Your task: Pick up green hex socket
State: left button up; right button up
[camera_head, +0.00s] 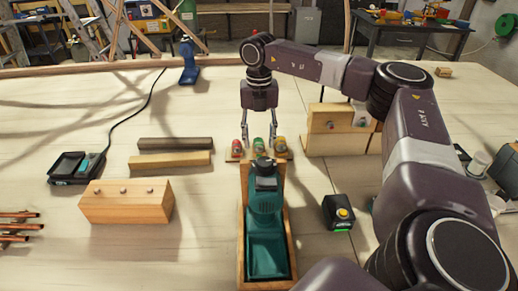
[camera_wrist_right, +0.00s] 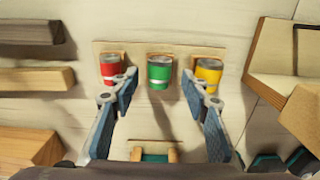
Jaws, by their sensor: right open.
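The green hex socket (camera_head: 258,145) stands in the middle of a row on a thin wooden holder (camera_head: 231,157), between a red socket (camera_head: 237,147) and a yellow socket (camera_head: 279,145). The wrist view also shows the green socket (camera_wrist_right: 160,72), with the red one (camera_wrist_right: 110,68) to its left and the yellow one (camera_wrist_right: 208,72) to its right. My right gripper (camera_head: 259,134) is open and empty above the row. In the wrist view its fingertips (camera_wrist_right: 160,80) are spread wide on either side of the green socket, close to the red and yellow ones. My left gripper is out of view.
A green-teal power tool (camera_head: 266,225) lies in a wooden cradle directly in front of the sockets. A wooden stand (camera_head: 330,130) is to the right, two wooden bars (camera_head: 170,161) to the left. A black box with a yellow button (camera_head: 339,212) sits front right.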

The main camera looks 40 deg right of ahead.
jog(key=shift+f, duration=0.4)
jog(key=shift+c, duration=0.3)
grip_shut()
jog(key=shift+r, duration=0.15)
